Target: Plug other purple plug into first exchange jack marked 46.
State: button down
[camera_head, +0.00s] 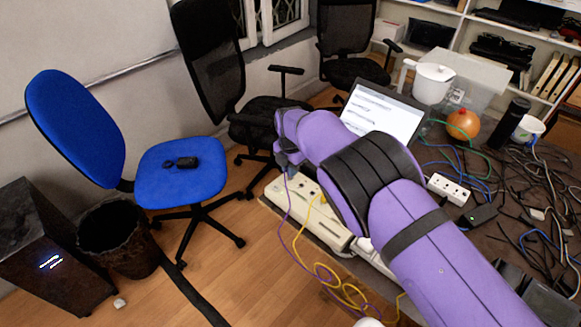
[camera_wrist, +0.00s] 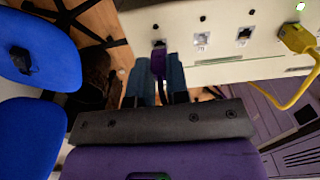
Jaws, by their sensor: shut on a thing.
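The beige exchange (camera_wrist: 220,15) fills the top of the wrist view, with a row of small jacks along its face. The purple plug (camera_wrist: 158,64) is held between the blue-grey fingers of my gripper (camera_wrist: 158,85). Its front end is right at the leftmost visible jack (camera_wrist: 159,43); I cannot tell how far in it is. Two open jacks (camera_wrist: 201,41) lie to its right. The jack numbers are too small to read. In the head view the exchange (camera_head: 312,222) lies at the table's left edge, and my arm hides part of it.
A yellow plug (camera_wrist: 296,38) sits in the exchange to the right, its cable trailing down. Purple and yellow cables (camera_head: 322,268) hang over the table edge. A laptop (camera_head: 382,116), a power strip (camera_head: 448,190) and tangled cables are beyond my arm. A blue chair (camera_head: 182,182) stands left.

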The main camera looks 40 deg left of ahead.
jog(key=shift+f, duration=0.65)
dwell(0.9)
jog(key=c, duration=1)
grip_release()
jog(key=shift+c, duration=0.2)
notch_tip(320, 180, up, 11)
jog(key=shift+f, duration=0.1)
